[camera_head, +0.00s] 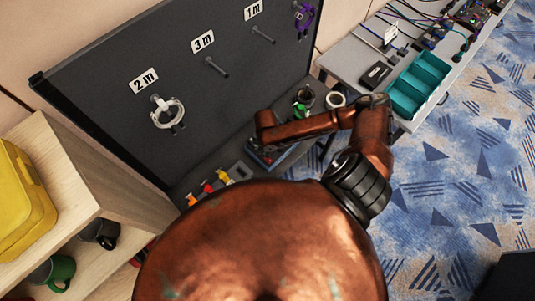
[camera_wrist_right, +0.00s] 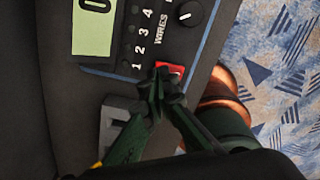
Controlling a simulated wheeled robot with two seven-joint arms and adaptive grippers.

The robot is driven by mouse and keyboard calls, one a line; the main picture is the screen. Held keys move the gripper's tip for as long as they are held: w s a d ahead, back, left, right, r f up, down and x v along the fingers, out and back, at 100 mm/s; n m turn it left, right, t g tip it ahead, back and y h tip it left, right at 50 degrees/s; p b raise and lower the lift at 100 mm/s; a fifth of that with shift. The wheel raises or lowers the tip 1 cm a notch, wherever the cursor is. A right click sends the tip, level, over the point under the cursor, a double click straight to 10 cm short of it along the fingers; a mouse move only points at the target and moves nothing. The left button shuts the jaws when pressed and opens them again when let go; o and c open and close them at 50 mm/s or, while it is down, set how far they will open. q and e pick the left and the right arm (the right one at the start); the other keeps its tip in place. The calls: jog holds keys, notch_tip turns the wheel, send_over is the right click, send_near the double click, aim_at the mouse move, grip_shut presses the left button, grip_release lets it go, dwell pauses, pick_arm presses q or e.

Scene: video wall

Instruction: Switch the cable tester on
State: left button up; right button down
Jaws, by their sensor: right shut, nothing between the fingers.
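The cable tester (camera_wrist_right: 118,40) is a dark box with a blue edge, a greenish display (camera_wrist_right: 93,28), a row of numbered lights, a "WIRES" label and a round knob (camera_wrist_right: 188,14). A red switch (camera_wrist_right: 171,69) sits near its edge in the right wrist view. My right gripper (camera_wrist_right: 164,84) is shut and empty, its fingertips at the red switch and covering part of it. I cannot tell if they touch it or which way the switch is set. In the head view the tester (camera_head: 284,156) is mostly hidden under my right arm. My left gripper is not in view.
A dark pegboard carries "1 m", "2 m" and "3 m" labels (camera_head: 203,41), a white cable coil (camera_head: 167,115) and a purple one. Colored plugs (camera_head: 207,187) lie left of the tester. A teal bin (camera_head: 420,84) stands on the right table (camera_head: 350,55). Shelves with mugs stand left.

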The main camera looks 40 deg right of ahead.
jog(key=shift+f+b, duration=0.45)
jog(key=shift+f, duration=0.65)
dwell(0.4)
notch_tip(320, 180, up, 7)
jog(key=p, duration=0.8)
jog(key=shift+r, duration=0.15)
dwell(0.6)
